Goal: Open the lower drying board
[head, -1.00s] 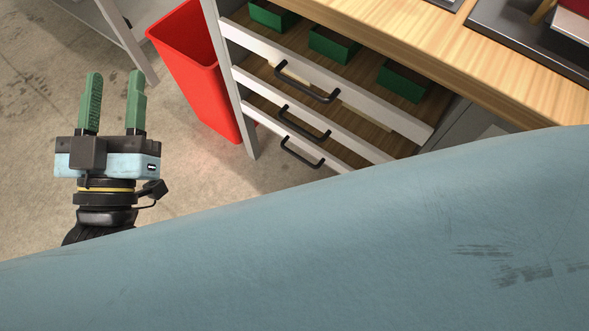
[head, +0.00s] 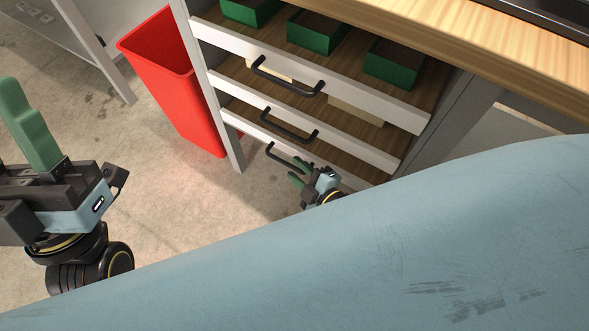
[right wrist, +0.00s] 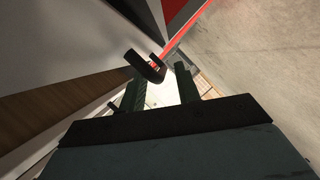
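The lower drying board (head: 258,133) is the lowest white-fronted board in the rack, with a black bar handle (head: 285,155). It looks pushed in; its right part is hidden behind my arm. My right gripper (head: 300,171) is at this handle. In the right wrist view, its green fingers (right wrist: 160,80) stand apart, and a black handle (right wrist: 145,66) shows close at the left finger. I cannot tell whether they touch. My left gripper (head: 10,92) is at the left edge, away from the rack, one finger in view, standing off-centre, nothing visible in it.
Above are a middle board (head: 340,142) with a handle (head: 290,127) and an upper board (head: 380,98) with green boxes (head: 392,66). A red bin (head: 172,85) stands left of the rack. A wooden tabletop (head: 440,50) overhangs it.

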